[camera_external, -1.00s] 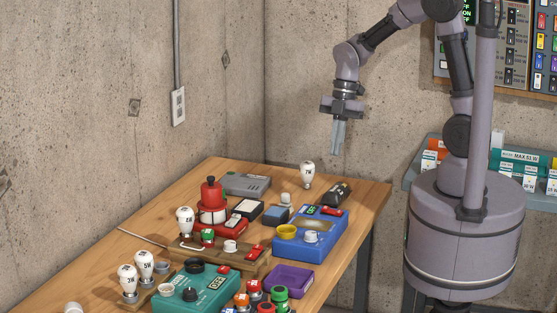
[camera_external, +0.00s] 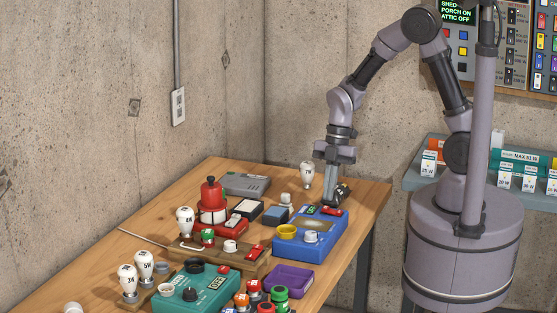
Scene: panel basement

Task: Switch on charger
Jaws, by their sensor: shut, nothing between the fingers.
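A blue device (camera_external: 290,250) with a small green display (camera_external: 310,210), a yellow cup (camera_external: 287,232) and a white knob (camera_external: 311,237) stands on the wooden bench. A red switch (camera_external: 333,211) sits at its far right corner. My gripper (camera_external: 332,202) is shut and empty, pointing down with its tips close to this red switch. I cannot tell whether they touch it. A dark device (camera_external: 344,192) is partly hidden behind the fingers. No label in view tells me which device is the charger.
A white bulb (camera_external: 307,174) stands just left of my gripper. A grey box (camera_external: 246,184), a red device (camera_external: 212,205), a teal box (camera_external: 197,295) and a purple tray (camera_external: 289,279) crowd the bench. Bare wood lies along its right edge (camera_external: 368,205).

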